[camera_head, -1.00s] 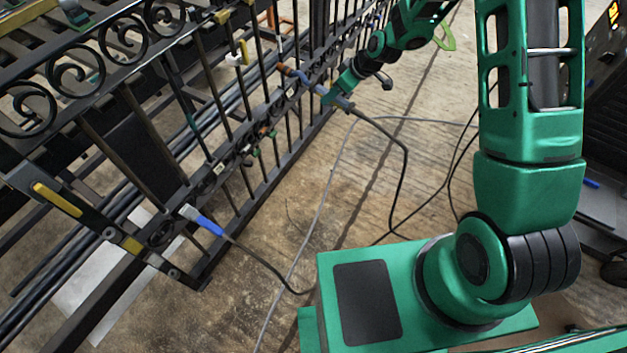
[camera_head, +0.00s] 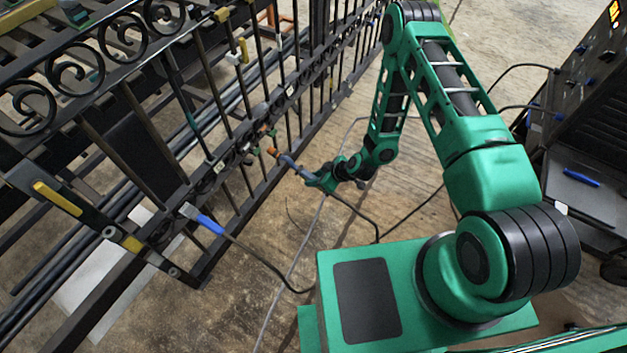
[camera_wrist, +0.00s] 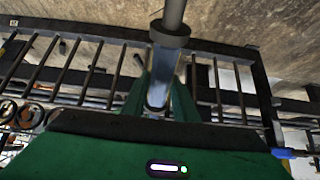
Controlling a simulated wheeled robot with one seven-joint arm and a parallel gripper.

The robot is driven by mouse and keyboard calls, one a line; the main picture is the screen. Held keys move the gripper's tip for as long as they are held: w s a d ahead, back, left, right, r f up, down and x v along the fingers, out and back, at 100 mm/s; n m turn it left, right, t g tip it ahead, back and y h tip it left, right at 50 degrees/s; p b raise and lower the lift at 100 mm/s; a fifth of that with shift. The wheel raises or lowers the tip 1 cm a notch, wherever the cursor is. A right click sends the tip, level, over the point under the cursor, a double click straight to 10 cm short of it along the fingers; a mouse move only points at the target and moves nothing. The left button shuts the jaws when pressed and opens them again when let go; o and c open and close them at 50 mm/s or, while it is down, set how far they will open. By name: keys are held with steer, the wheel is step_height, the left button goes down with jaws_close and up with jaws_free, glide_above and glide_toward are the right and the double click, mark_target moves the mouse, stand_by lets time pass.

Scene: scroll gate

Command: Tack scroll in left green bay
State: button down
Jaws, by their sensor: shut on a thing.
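My gripper (camera_head: 308,177) is shut on a blue torch-like tool (camera_head: 287,160) with a copper-orange tip and a trailing black cable. In the wrist view the tool's blue handle (camera_wrist: 168,70) lies between my green fingers. In the head view the orange tip (camera_head: 272,152) appears close to the middle rail of the black gate (camera_head: 180,185); whether it touches cannot be told. Several black scrolls (camera_head: 122,35) line the gate's upper-left rail. Small dark, orange and green parts (camera_head: 248,148) crowd the middle rail near the tip; I cannot make out a separate scroll or the green bay there.
A blue-handled cabled piece (camera_head: 208,224) sits at the gate's near lower corner. Yellow clamps (camera_head: 58,198) are on the frame. Cables cross the wooden floor. A dark machine (camera_head: 575,150) stands at right.

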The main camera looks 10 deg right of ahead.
mark_target(293, 166)
steer(key=shift+a+f, duration=0.2)
steer(key=shift+w+a+r, duration=0.35)
steer(key=shift+w+a, duration=0.3)
steer(key=shift+a, duration=0.2)
steer(key=shift+w+a+r, duration=0.35)
steer(key=shift+w+a, duration=0.25)
steer(key=shift+a, duration=0.2)
steer(key=shift+w+a+r, duration=0.35)
steer(key=shift+w+a, duration=0.3)
steer(key=shift+a, duration=0.2)
steer(key=c, duration=2.1)
jaws_free()
jaws_close()
steer(key=shift+w+a+r, duration=0.1)
steer(key=shift+a+r, duration=0.15)
steer(key=shift+w+a+r, duration=0.2)
steer(key=shift+w+a, duration=0.2)
steer(key=shift+a, duration=0.15)
